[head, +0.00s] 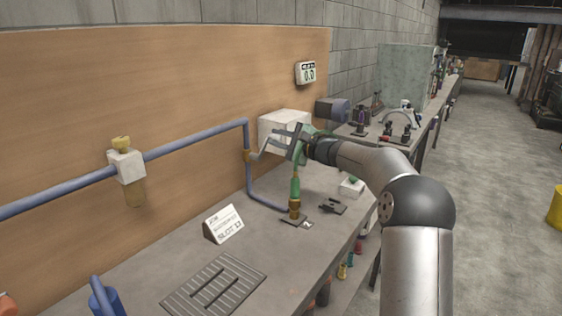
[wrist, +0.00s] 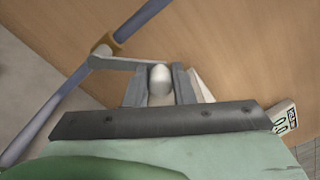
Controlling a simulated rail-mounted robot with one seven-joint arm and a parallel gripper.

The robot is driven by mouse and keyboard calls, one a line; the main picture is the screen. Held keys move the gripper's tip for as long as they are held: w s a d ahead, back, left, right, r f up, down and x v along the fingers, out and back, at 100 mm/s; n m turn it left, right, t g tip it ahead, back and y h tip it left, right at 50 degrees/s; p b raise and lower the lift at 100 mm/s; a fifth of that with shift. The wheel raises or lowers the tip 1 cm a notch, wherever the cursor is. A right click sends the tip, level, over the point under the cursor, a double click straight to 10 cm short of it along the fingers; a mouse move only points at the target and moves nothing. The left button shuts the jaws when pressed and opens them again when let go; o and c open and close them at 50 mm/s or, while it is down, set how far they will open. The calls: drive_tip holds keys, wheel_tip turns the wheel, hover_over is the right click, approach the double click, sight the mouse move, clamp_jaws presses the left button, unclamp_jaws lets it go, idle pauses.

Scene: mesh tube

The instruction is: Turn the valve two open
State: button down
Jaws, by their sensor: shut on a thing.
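The valve is a brass fitting (head: 249,156) on the blue pipe, with a grey lever that ends in a pale rounded knob. In the wrist view the brass fitting (wrist: 106,44) is at upper left, the lever (wrist: 125,63) runs right from it, and the knob (wrist: 160,79) lies between the fingers. My gripper (head: 274,138) reaches left toward the panel and is shut on the knob. In the wrist view both fingers of my gripper (wrist: 160,92) flank the knob. In the head view the fingers partly hide the lever and knob. I cannot read any label naming this valve.
A display (head: 308,72) on the panel reads 0.0. A white box (head: 283,125) stands behind my gripper. Below are a green upright tool (head: 295,187) and a white sign (head: 223,224). A slotted plate (head: 214,285) lies in front. The bench between sign and pipe is clear.

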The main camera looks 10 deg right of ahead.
drive_tip(key=n+b, duration=0.1)
drive_tip(key=b, duration=0.1)
drive_tip(key=s+a+n+b, duration=0.1)
drive_tip(key=b, duration=0.1)
drive_tip(key=n+b, duration=0.1)
drive_tip(key=b, duration=0.1)
drive_tip(key=shift+s+a+r+n, duration=0.2)
drive_tip(key=shift+s+a+n, duration=0.05)
drive_tip(key=shift+n, duration=0.15)
drive_tip(key=s+a+n+b, duration=0.1)
drive_tip(key=n+b, duration=0.1)
drive_tip(key=b, duration=0.2)
drive_tip(key=s+a+r+n+b, duration=0.1)
drive_tip(key=n+b, duration=0.2)
drive_tip(key=b, duration=0.1)
drive_tip(key=shift+s+a+r, duration=0.15)
drive_tip(key=shift+r, duration=0.05)
drive_tip(key=c, duration=1.2)
unclamp_jaws()
drive_tip(key=shift+c, duration=0.2)
drive_tip(key=b+v, duration=0.1)
drive_tip(key=v, duration=1.6)
drive_tip(key=shift+s, duration=0.2)
drive_tip(key=shift+r, duration=0.15)
